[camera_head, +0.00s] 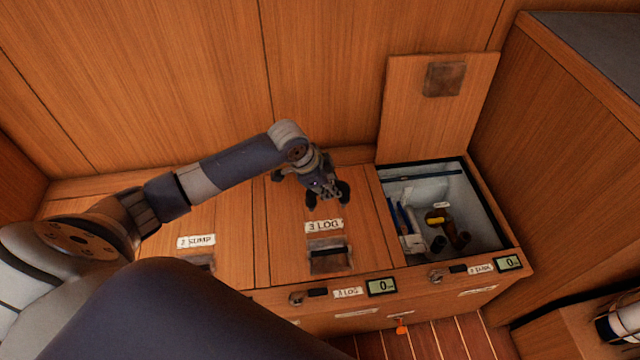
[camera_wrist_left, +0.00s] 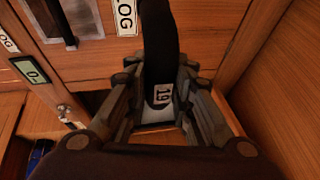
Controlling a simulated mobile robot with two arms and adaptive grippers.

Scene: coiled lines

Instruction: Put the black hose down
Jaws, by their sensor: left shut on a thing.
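The black hose (camera_wrist_left: 158,45) is between the fingers of my left gripper (camera_wrist_left: 157,78), which is shut on it. In the left wrist view the hose runs up and away from the fingers, and a white tag (camera_wrist_left: 162,96) reading 19 shows between them. In the head view my left gripper (camera_head: 326,192) is above the closed 3 LOG lid (camera_head: 290,235), near its back edge. Little of the hose can be told from the dark fingers there. I cannot tell whether the hose touches the lid. My right gripper is not in view.
Right of the 3 LOG lid is an open bin (camera_head: 492,215) with several items inside, including a brown coiled thing (camera_head: 458,236). Its raised lid (camera_head: 437,110) leans against the back wall. A closed 2 SUMP lid (camera_head: 225,225) is to the left. A wooden cabinet stands at the right.

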